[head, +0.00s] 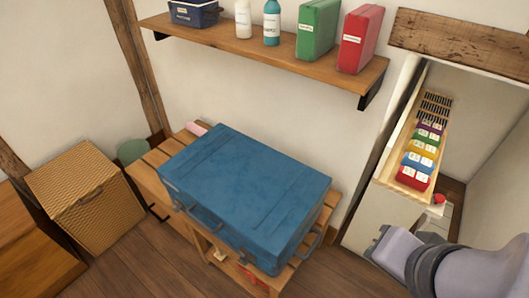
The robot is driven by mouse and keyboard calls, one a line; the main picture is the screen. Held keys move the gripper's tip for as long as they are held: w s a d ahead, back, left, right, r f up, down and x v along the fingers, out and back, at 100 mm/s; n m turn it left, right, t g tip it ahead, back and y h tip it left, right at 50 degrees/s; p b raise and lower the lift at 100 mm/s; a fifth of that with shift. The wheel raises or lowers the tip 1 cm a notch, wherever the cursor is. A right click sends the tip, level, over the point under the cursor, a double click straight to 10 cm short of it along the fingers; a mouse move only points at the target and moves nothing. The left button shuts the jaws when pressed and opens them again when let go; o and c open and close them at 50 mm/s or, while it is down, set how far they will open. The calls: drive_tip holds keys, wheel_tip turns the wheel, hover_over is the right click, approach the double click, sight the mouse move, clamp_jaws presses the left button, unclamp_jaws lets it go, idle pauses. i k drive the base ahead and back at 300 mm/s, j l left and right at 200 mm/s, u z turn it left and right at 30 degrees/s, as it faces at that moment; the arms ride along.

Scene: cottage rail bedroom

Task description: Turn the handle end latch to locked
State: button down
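A closed blue case (245,185) lies flat on a slatted wooden bench. Small fittings that look like latches show on the front side, one near the left corner (172,186) and one near the right (246,257). They are too small to tell whether either is locked. My gripper (384,246) is at the lower right, apart from the case and to its right.
The wooden bench (150,186) has a lower shelf with small items. A wall shelf (285,58) above holds bottles, boxes and a bin. A wicker basket (92,200) stands left. A niche with a wooden tray (388,165) of coloured packets is right. Floor in front is clear.

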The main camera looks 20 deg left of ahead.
sight(243, 260)
drive_tip(key=k+u, duration=0.1)
drive_tip(key=u, duration=1.25)
drive_tip(key=i+j+u, duration=0.2)
drive_tip(key=u, duration=0.15)
